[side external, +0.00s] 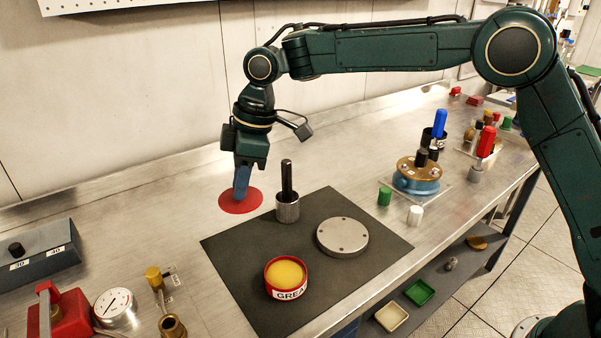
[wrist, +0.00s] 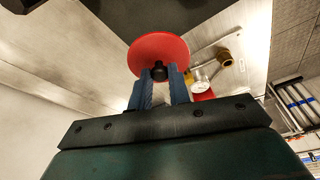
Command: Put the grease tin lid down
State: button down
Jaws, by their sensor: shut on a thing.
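The grease tin lid is a flat red disc (side external: 228,203) with a small black knob, seen below my gripper in the side view. It also shows in the wrist view (wrist: 158,47). My gripper (side external: 241,196) points down with its blue fingers shut on the knob, one on each side in the wrist view (wrist: 160,75). The lid looks level and lies over bare bench left of the dark mat. I cannot tell whether it touches the bench. The open red grease tin (side external: 286,284), full of yellow grease, stands on the mat.
The dark mat (side external: 330,215) also holds a grey cylinder with a black handle (side external: 287,190) and a grey metal disc (side external: 342,237). A gauge (side external: 115,307) and brass fittings stand front left. The back wall (side external: 120,90) is behind my gripper. Bare bench surrounds the lid.

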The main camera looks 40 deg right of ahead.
jog(key=shift+w+a+f, duration=0.1)
jog(key=shift+w+f, duration=0.65)
jog(key=shift+f, duration=1.55)
jog(key=shift+w+f, duration=0.7)
jog(key=shift+f, duration=1.65)
jog(key=shift+w+a+f, duration=0.1)
jog(key=shift+w+f, duration=0.65)
jog(key=shift+f, duration=1.55)
jog(key=shift+f, duration=0.15)
jog(key=c, duration=1.3)
grip_release()
jog(key=shift+v, duration=6.2)
